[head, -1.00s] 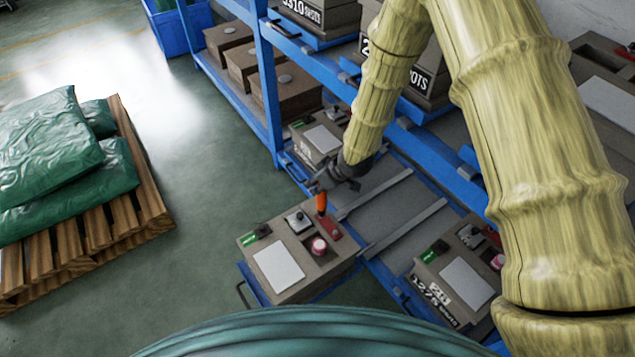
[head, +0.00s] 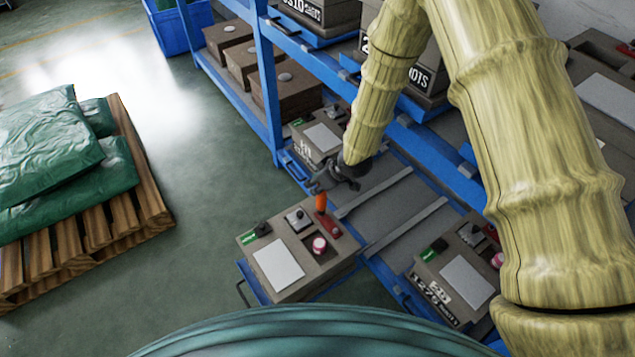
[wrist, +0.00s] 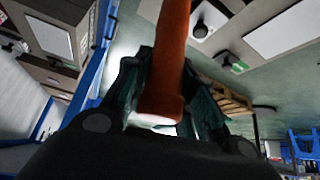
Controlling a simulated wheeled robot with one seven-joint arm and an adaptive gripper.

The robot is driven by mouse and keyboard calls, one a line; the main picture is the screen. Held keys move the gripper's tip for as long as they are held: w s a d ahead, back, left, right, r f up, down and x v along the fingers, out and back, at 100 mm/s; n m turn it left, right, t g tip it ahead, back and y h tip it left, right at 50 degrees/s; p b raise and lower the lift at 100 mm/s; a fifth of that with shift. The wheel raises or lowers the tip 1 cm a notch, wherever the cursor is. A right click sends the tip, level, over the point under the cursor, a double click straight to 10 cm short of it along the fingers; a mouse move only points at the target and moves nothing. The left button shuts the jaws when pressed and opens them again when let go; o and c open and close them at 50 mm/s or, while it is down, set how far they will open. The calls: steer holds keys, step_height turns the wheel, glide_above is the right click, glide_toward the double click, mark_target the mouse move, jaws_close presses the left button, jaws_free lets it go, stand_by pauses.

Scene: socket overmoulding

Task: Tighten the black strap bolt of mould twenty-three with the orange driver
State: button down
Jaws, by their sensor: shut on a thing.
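My gripper (head: 325,184) is shut on the orange driver (head: 321,203), which stands about upright over the red strap piece (head: 332,228) on the nearest mould (head: 300,291). In the wrist view the orange driver (wrist: 168,60) runs between the two dark fingers. The driver's tip appears to be at the red piece; I cannot tell whether it touches a bolt. The black bolt under it cannot be made out. This mould's number is not readable here.
The nearest mould sits on a pulled-out blue tray (head: 252,285). Another mould (head: 455,265), marked 1275 shots, stands to the right, and one (head: 318,138) sits behind. A blue rack post (head: 268,90) is close by. A pallet (head: 150,195) with green bags is left.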

steer(key=shift+f, duration=0.7)
stand_by(1.7)
